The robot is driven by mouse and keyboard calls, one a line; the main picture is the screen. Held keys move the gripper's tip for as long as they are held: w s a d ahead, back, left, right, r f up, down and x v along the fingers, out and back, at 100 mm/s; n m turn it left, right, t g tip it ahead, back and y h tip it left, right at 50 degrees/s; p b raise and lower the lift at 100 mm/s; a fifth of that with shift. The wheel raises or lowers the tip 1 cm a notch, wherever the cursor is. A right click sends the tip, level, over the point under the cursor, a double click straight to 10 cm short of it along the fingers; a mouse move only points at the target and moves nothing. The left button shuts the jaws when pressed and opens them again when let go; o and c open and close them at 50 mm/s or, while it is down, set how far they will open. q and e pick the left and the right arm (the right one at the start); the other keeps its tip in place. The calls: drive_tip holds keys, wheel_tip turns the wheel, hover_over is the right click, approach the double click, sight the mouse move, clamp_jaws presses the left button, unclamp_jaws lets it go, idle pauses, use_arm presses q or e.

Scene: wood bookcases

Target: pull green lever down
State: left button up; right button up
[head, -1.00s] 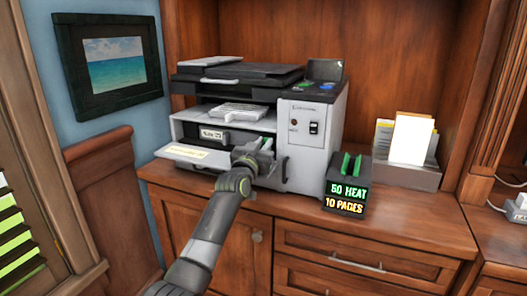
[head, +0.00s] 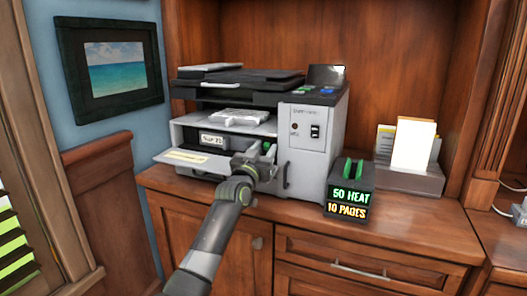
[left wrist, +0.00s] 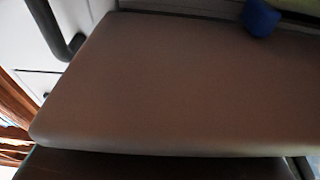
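The grey and black printer (head: 308,155) stands on the wood counter with its front panel (head: 187,157) folded open. A small green part (head: 267,148), perhaps the green lever, shows inside the opening, just above my left gripper. My left gripper (head: 254,162) is at the right end of the opening, over the panel. Whether its fingers are apart is too small to tell. In the left wrist view a broad brownish panel (left wrist: 170,85) fills most of the picture. A blue knob (left wrist: 261,18) and a pale green edge (left wrist: 300,5) show at its top. My right gripper is not in view.
A dark box with two green slots (head: 352,182), reading 50 HEAT and 10 PAGES, stands right of the printer. A grey paper holder (head: 411,178) is farther right. A dark handle (head: 285,175) sticks out of the printer's front. Clear counter lies at the front right.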

use_arm(q)
drive_tip(key=shift+s, duration=0.1)
